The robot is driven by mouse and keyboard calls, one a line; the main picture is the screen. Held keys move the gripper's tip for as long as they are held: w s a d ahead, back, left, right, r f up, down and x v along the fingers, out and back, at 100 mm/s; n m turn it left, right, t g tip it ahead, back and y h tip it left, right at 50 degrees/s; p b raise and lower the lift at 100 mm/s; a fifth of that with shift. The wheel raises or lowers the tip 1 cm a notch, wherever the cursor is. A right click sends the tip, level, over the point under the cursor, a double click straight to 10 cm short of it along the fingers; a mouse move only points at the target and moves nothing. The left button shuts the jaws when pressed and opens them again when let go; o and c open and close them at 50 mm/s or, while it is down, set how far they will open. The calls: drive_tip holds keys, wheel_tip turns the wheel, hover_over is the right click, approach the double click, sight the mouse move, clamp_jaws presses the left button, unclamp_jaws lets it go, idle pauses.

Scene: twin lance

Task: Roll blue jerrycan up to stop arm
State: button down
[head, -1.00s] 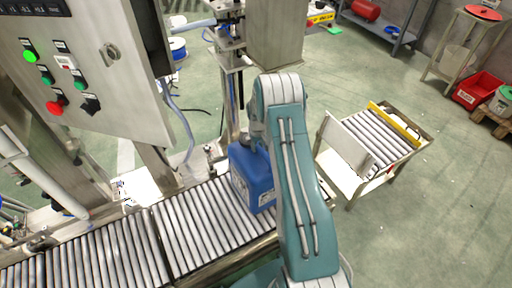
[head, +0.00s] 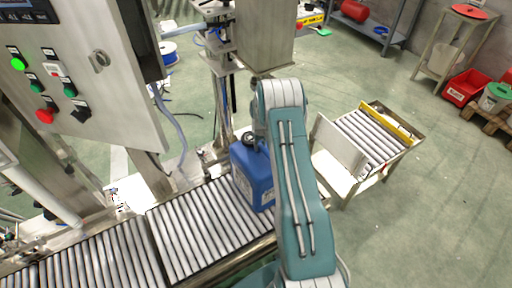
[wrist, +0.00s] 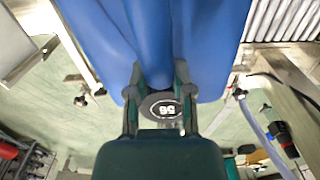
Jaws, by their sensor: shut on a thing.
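The blue jerrycan (head: 255,178) stands upright on the roller conveyor (head: 203,232), at the right part of the rollers that show. Its dark cap shows beside my arm, which covers its right side. In the wrist view, the blue jerrycan (wrist: 215,40) fills the top middle. My gripper (wrist: 158,78) is shut on its blue handle ridge, with a finger on either side. A round dark cap marked with digits lies just below the ridge. My gripper is hidden behind my arm in the head view. I cannot clearly pick out the stop arm.
A control cabinet (head: 85,75) with buttons overhangs the conveyor at left. A steel column (head: 221,90) stands behind the jerrycan. A small roller cart (head: 335,145) with a yellow bar stands at right. Red bins (head: 466,86) and a shelf are farther back.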

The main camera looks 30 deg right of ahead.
drive_tip(key=shift+s+d+f, duration=0.1)
drive_tip(key=shift+d+f, duration=0.05)
drive_tip(key=shift+d, duration=1.3)
drive_tip(key=shift+s+d+f, duration=0.1)
drive_tip(key=shift+d, duration=1.3)
drive_tip(key=shift+d+f+m, duration=0.1)
drive_tip(key=shift+d+m, duration=0.4)
drive_tip(key=shift+d, duration=0.6)
unclamp_jaws()
drive_tip(key=shift+w+d, duration=0.1)
drive_tip(key=shift+w+r, duration=0.1)
drive_tip(key=shift+r, duration=0.15)
